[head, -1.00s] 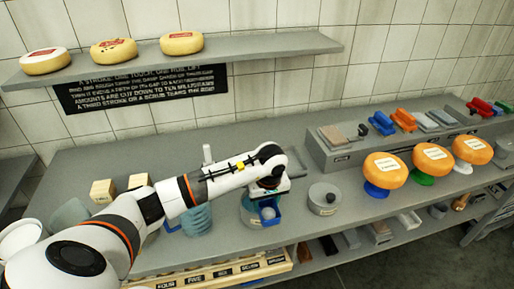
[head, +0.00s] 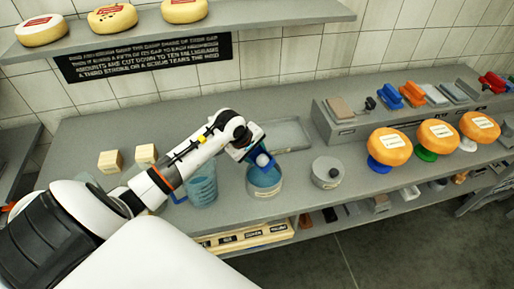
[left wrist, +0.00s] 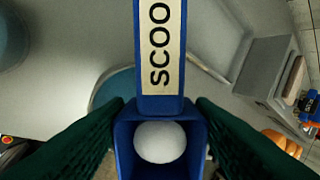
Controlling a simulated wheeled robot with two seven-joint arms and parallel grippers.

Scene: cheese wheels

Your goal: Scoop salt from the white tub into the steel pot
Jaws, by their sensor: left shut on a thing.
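My left gripper (head: 250,149) is shut on a blue scoop (head: 259,157), which tilts down over the steel pot (head: 265,191). The pot holds blue-green liquid. In the left wrist view the scoop handle (left wrist: 160,50) reads "SCOO" and lies between the dark fingers. A rounded white heap of salt (left wrist: 160,142) sits in the scoop's bowl. It also shows as a white spot in the head view (head: 263,160). The pot's rim lies partly hidden behind the scoop in the wrist view.
A blue-tinted jug (head: 202,186) stands close left of the pot. Two pale blocks (head: 110,160) stand at left. Orange cheeses (head: 388,145) on coloured stands are at right.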

